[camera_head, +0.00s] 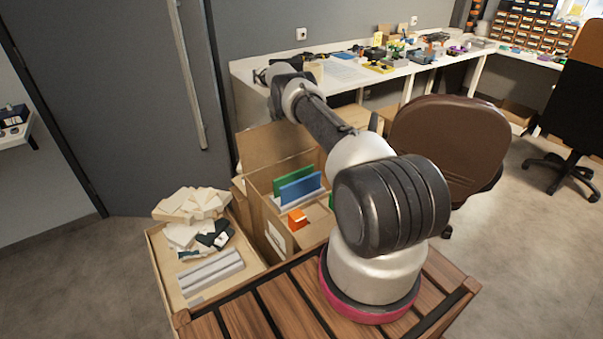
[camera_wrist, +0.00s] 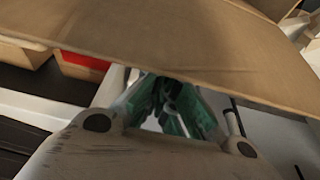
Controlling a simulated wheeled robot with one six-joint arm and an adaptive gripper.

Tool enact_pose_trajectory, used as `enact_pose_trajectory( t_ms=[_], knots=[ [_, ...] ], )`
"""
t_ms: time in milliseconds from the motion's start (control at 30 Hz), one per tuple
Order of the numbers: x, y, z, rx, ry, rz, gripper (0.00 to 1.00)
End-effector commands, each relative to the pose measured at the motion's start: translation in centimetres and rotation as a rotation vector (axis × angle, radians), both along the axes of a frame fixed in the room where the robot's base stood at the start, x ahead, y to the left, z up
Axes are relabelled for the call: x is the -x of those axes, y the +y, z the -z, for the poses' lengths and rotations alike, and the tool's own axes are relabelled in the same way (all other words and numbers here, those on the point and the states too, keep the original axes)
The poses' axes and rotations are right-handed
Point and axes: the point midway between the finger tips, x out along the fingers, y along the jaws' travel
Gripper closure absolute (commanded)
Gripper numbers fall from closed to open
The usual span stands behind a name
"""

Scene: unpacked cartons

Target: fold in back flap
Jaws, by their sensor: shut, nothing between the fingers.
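The open carton (camera_head: 259,190) stands beyond the wooden deck in the head view. Its back flap (camera_head: 272,146) stands up, tilted, behind the opening. My gripper (camera_head: 262,76) is small and dark in the head view, above and behind this flap, and its fingers are hard to make out there. In the wrist view a broad brown cardboard panel (camera_wrist: 190,45), seemingly the back flap, crosses the top of the picture. My gripper's greenish fingers (camera_wrist: 172,105) are together and empty, and the panel hides their tips. I cannot tell whether they touch it.
Green (camera_head: 293,179) and blue (camera_head: 300,189) panels and an orange block (camera_head: 297,219) are in the carton. A shallow box (camera_head: 166,262) with white pieces and grey bars stands left. A white workbench (camera_head: 345,77) runs behind, and a brown chair (camera_head: 452,140) stands right.

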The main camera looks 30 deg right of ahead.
Motion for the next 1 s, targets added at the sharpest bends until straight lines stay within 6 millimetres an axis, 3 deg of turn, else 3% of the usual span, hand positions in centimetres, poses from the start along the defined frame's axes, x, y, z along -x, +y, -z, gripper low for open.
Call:
enact_pose_trajectory(
  t_ms=[267,667,1000],
  knots=[
    [0.5,0.0,3.4,-0.005,0.015,0.0,1.0],
    [2.4,-0.1,3.1,-0.008,0.019,0.003,1.0],
    [7.5,-0.4,2.5,-0.006,0.016,0.005,1.0]
  ],
)
